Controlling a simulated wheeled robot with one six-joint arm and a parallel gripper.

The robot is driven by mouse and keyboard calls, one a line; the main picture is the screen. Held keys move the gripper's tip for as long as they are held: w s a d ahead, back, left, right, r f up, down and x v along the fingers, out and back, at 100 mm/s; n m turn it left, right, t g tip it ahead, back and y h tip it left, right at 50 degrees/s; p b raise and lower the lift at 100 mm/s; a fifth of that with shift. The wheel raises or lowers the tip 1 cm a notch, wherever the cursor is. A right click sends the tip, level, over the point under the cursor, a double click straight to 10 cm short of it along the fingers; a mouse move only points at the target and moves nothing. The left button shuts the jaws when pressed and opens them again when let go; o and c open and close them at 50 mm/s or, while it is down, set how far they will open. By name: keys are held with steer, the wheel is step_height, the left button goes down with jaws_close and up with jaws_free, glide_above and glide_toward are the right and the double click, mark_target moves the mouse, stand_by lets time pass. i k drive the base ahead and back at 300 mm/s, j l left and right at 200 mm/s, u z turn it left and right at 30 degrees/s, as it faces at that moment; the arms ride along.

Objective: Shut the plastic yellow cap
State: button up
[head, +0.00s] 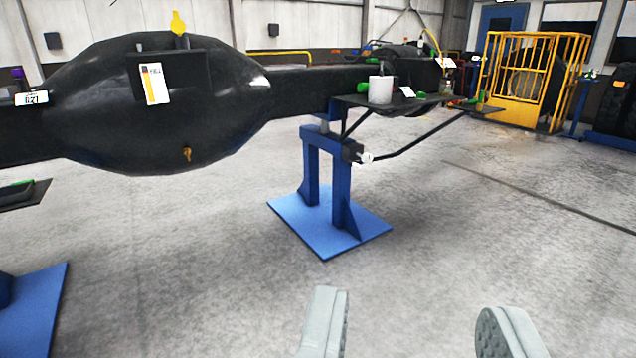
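A small yellow cap (179,24) stands up at the top of the large black rounded casting (90,105), at the upper left of the head view. It looks tilted up on a narrow yellow stem, though it is too small to see its hinge. My gripper (415,325) is at the bottom of the view, its two grey fingers wide apart with only floor between them. It is open, empty and well away from the cap, which is up and to the left.
A blue stand (328,185) on a blue base plate holds up the casting. A black shelf (440,100) with a white mug (380,90) sticks out to the right. A yellow cage (530,75) stands at the back right. The grey floor in front is clear.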

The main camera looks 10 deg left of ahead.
mark_target(178, 26)
steer(key=i+j+u, duration=0.1)
steer(key=j, duration=0.3)
steer(key=i+j, duration=0.15)
steer(key=j, duration=0.25)
steer(key=i+j+u, duration=0.15)
steer(key=j, duration=0.3)
steer(key=i+j, duration=0.15)
steer(key=j, duration=0.2)
steer(key=i+j+u, duration=0.15)
steer(key=j, duration=0.25)
steer(key=i+j, duration=0.2)
steer(key=j, duration=0.2)
steer(key=u, duration=0.05)
